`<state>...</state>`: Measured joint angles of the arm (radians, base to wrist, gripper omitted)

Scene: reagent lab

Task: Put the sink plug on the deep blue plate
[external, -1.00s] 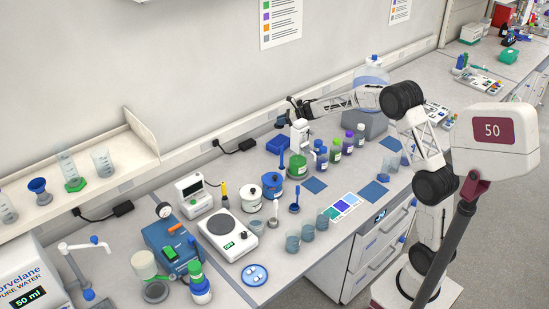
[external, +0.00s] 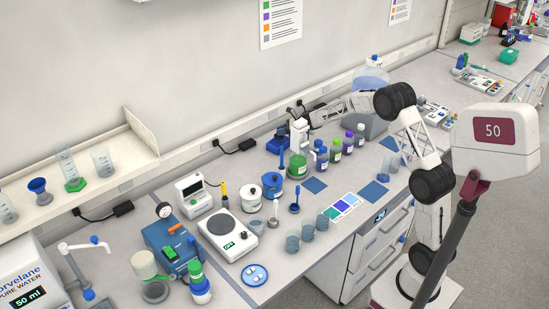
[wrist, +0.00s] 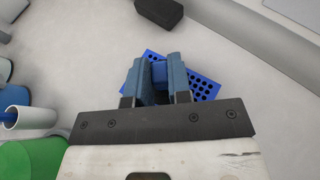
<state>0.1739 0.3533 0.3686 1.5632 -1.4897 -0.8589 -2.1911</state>
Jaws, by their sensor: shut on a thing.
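My gripper (wrist: 160,84) points down behind the bottles at the back of the bench. Its blue-grey fingers are shut on a small blue block (wrist: 159,72) above a blue rack with holes (wrist: 205,86); I cannot tell whether block and rack are one piece. The rack also shows in the external view (external: 275,147). A round blue plate (external: 246,280) with small pale pieces on it lies at the front edge of the bench. I cannot pick out the sink plug for certain; a grey disc (external: 155,292) lies near the white tap.
A green-filled bottle (external: 297,168) and several capped bottles stand close in front of my gripper. A balance (external: 227,232), white pots and beakers crowd the middle of the bench. A black adapter (wrist: 160,11) lies by the wall.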

